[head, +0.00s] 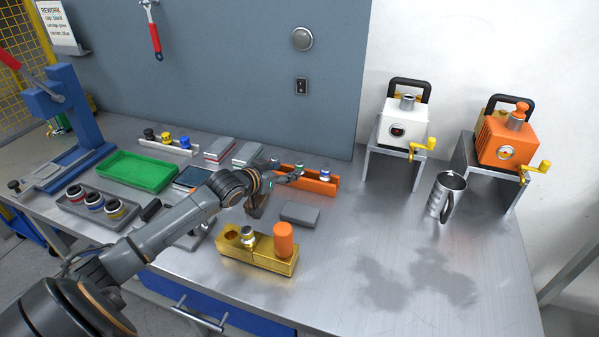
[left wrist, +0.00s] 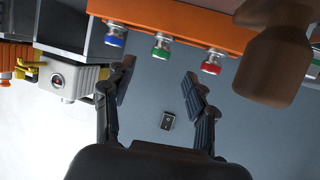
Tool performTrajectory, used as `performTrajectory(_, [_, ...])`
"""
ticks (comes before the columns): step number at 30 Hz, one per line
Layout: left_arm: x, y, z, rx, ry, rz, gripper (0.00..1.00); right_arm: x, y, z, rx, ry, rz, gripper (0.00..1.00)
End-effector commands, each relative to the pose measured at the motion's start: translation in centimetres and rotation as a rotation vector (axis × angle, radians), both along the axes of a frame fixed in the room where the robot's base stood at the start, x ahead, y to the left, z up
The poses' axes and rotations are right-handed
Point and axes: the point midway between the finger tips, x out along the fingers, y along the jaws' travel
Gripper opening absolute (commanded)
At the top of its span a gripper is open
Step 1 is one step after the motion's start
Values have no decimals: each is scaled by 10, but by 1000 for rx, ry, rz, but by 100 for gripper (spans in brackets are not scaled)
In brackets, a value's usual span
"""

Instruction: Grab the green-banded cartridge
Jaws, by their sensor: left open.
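The green-banded cartridge (left wrist: 161,47) shows in the left wrist view, in the middle of a row on the orange rack (head: 320,187). A blue-banded cartridge (left wrist: 115,37) is to its left and a red-banded one (left wrist: 212,60) to its right. My left gripper (left wrist: 160,88) is open and empty, its fingers apart and pointing toward the rack; the green-banded cartridge appears beyond the gap between them. My right gripper is not in view.
A gold block (head: 257,262) with an orange cylinder (head: 284,239) stands in front of my left arm. A grey box (head: 299,213) lies near the rack. A green tray (head: 138,171) and a grey cartridge tray (head: 75,206) are left. A metal mug (head: 445,195) stands right; the front-right bench is clear.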

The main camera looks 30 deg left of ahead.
Motion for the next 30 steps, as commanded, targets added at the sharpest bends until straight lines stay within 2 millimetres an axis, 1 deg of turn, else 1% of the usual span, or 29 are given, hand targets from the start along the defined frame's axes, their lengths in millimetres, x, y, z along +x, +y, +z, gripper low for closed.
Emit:
performTrajectory(1, [8, 0, 0, -2, -3, 1, 56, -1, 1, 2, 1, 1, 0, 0])
performTrajectory(3, [17, 0, -5, -1, -1, 2, 56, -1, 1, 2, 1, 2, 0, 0])
performTrajectory(6, [25, -1, -9, -1, -1, 0, 56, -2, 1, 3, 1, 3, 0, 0])
performTrajectory(12, [35, -1, -14, -2, 1, 0, 56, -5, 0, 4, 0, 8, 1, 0])
performTrajectory(18, [58, 0, -22, -1, -1, 0, 56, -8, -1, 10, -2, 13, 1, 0])
performTrajectory(21, [69, 0, -28, -1, -1, 0, 56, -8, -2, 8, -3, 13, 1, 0])
performTrajectory(25, [76, -1, -31, 0, -1, 0, 56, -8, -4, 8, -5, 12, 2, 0])
performTrajectory(30, [77, -1, -33, 1, 0, -1, 56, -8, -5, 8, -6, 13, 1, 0])
